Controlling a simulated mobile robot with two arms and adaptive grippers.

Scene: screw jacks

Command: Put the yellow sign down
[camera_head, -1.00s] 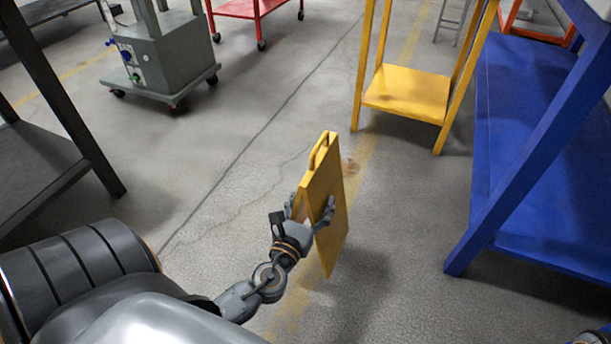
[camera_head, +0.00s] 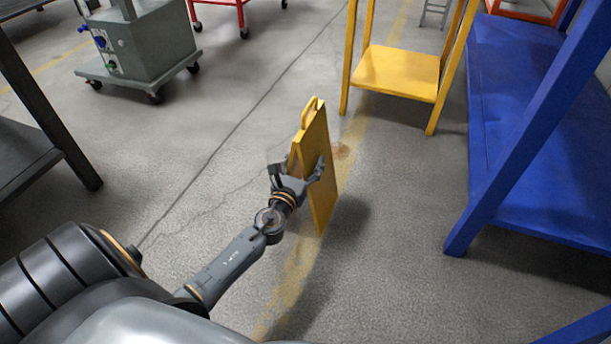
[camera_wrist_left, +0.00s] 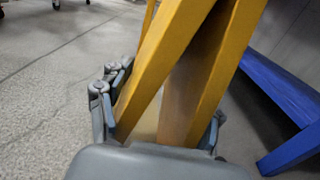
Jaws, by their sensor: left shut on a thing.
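The yellow sign (camera_head: 319,178) is upright in the middle of the head view, with its handle at the top. My left gripper (camera_head: 302,172) is shut on the sign from its near side, with fingers on both sides of it. The left wrist view shows the sign's yellow panels (camera_wrist_left: 170,60) rising between the fingers of the gripper (camera_wrist_left: 160,120). The sign's shadow lies on the floor to its right. I cannot tell whether its lower edge touches the floor. My right gripper is not in view.
A yellow stand (camera_head: 398,72) is behind the sign. A blue rack (camera_head: 550,215) stands at the right and a dark table (camera_head: 25,155) at the left. A grey wheeled cart (camera_head: 150,50) is at the back left. The floor around the sign is clear.

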